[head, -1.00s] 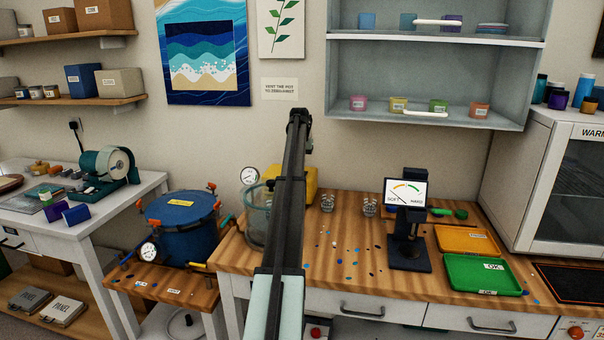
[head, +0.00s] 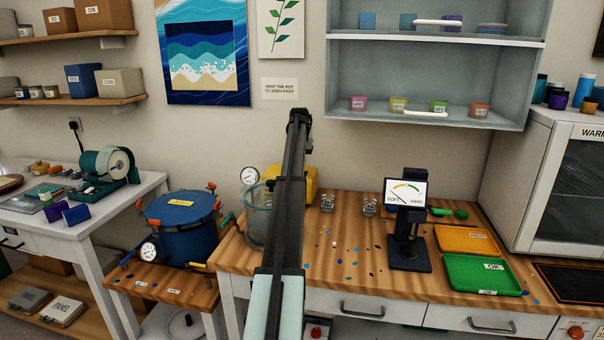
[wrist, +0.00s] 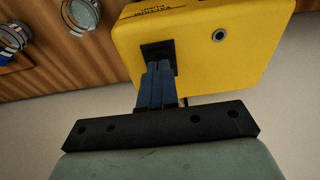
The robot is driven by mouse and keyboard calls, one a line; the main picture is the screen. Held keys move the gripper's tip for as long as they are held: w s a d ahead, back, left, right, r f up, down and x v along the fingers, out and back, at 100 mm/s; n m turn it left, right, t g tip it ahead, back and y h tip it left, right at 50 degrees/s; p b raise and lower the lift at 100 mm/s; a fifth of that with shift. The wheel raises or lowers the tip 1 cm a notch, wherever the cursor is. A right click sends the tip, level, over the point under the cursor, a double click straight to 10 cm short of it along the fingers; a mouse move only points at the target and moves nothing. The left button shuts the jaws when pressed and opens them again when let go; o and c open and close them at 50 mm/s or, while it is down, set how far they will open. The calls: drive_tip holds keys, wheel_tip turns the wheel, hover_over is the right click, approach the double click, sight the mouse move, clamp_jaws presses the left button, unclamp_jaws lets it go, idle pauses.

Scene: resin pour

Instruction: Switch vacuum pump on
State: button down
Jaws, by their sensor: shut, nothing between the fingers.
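The yellow vacuum pump (head: 311,181) stands at the back left of the wooden bench, partly hidden behind my arm in the head view. In the wrist view the pump (wrist: 215,60) fills the upper middle, with printed lettering and a round port on its face. A dark square switch recess (wrist: 146,47) sits on that face. My gripper (wrist: 158,66) is shut and empty, its blue-grey fingertips at this recess and overlapping it. The fingertips cover most of the switch, so I cannot tell its position or whether they touch it. In the head view my gripper is hidden behind the arm.
A glass vessel (head: 257,222) and a round gauge (head: 250,175) stand left of the pump. Small clear cups (head: 328,203) stand to its right. A blue pressure pot (head: 180,235) sits on the low left table.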

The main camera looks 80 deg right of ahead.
drive_tip(key=shift+f, duration=0.85)
idle(0.7)
drive_tip(key=shift+r, duration=3.55)
